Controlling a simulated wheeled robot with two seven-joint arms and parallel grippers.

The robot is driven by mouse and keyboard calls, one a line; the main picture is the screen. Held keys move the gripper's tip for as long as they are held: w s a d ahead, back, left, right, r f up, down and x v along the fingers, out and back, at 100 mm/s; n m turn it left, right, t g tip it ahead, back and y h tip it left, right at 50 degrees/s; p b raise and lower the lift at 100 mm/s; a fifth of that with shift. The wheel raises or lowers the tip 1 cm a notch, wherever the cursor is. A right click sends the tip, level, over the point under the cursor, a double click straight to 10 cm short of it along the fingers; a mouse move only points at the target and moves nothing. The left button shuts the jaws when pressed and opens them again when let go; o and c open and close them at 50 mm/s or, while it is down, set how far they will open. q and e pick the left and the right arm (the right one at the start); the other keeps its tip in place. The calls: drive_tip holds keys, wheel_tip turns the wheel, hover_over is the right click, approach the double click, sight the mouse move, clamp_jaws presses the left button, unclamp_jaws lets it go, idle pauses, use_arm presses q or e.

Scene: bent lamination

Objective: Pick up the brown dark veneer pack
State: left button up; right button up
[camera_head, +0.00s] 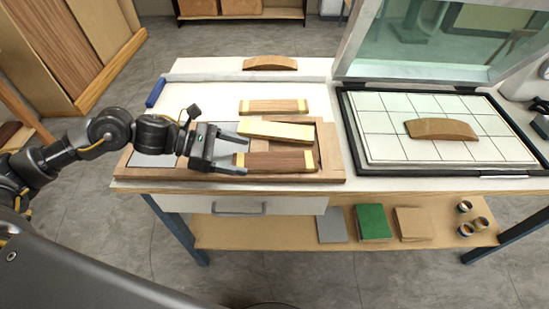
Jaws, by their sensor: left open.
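The brown dark veneer pack (275,162) lies in the near part of a wooden tray (330,176), with pale bands at both ends. My left gripper (246,156) comes in from the left and is open. Its two fingers point right, at the left end of the dark pack, with one finger on the far side and one on the near side in the picture. I cannot tell whether they touch it or hover above. My right gripper is out of view.
A pale veneer pack (275,131) lies slightly tilted just behind the dark one, and a tan pack (273,106) lies farther back. A curved wood block (270,63) is at the back. At right, another curved block (441,129) sits on a gridded press bed (385,154) under a raised glass lid.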

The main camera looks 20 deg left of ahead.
sight(251, 157)
use_arm(q)
drive_tip(key=p+x, duration=0.1)
drive_tip(key=x, duration=0.3)
drive_tip(key=shift+r+p, duration=0.1)
drive_tip(key=shift+p, duration=0.25)
drive_tip(key=shift+w+d+f, duration=0.15)
drive_tip(key=shift+d+f, duration=0.2)
drive_tip(key=shift+d, duration=0.05)
drive_tip(key=c, duration=1.1)
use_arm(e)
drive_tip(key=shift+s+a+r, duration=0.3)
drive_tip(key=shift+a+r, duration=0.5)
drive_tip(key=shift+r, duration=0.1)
